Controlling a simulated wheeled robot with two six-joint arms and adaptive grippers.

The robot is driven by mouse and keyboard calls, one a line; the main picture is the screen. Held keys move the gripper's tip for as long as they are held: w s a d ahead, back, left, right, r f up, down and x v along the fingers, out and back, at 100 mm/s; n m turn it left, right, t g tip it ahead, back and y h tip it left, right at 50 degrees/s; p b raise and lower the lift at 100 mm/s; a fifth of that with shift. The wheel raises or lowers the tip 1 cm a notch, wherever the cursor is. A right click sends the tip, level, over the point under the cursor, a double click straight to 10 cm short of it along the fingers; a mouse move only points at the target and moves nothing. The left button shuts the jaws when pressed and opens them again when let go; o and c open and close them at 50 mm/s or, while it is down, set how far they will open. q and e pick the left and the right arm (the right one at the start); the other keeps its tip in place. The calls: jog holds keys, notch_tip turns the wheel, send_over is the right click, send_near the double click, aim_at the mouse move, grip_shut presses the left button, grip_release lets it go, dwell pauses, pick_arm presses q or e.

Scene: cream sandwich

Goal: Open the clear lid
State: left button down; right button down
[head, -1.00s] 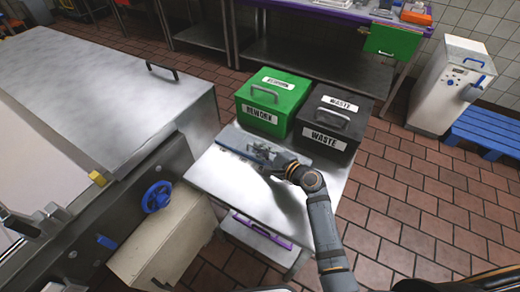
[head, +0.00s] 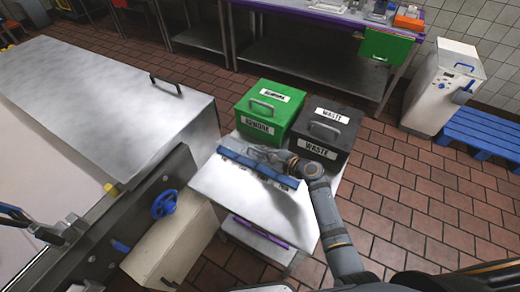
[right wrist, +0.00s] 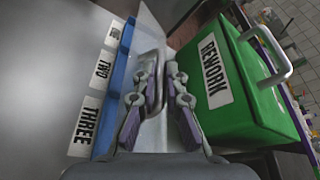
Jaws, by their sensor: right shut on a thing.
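A long blue holder (head: 258,168) lies across the steel table. White labels ONE, TWO and THREE (right wrist: 86,125) run along it in the right wrist view, where its blue edge (right wrist: 121,75) also shows. My right gripper (head: 277,157) is at the holder's far side, near the green box. In the right wrist view its fingers (right wrist: 160,82) are shut around a bent metal handle (right wrist: 159,60) beside the blue edge. The clear lid itself is hard to make out, so I cannot tell its angle. My left gripper is not in view.
The green REWORK box (head: 270,108) stands close behind my right gripper, with the black WASTE box (head: 322,128) to its right. A big steel machine (head: 110,90) stands left. The near part of the steel table (head: 240,200) is clear.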

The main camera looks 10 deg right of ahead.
jog(key=shift+w+d+r+m+g+p, duration=0.3)
jog(key=shift+w+r+m+p, duration=0.1)
jog(key=shift+r+p, duration=0.1)
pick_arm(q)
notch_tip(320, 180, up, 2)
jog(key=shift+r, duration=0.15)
pick_arm(e)
jog(key=shift+w+d+r, duration=0.1)
jog(key=shift+w, duration=0.1)
pick_arm(q)
jog(key=shift+p, duration=0.3)
pick_arm(e)
jog(key=shift+w+d, duration=0.1)
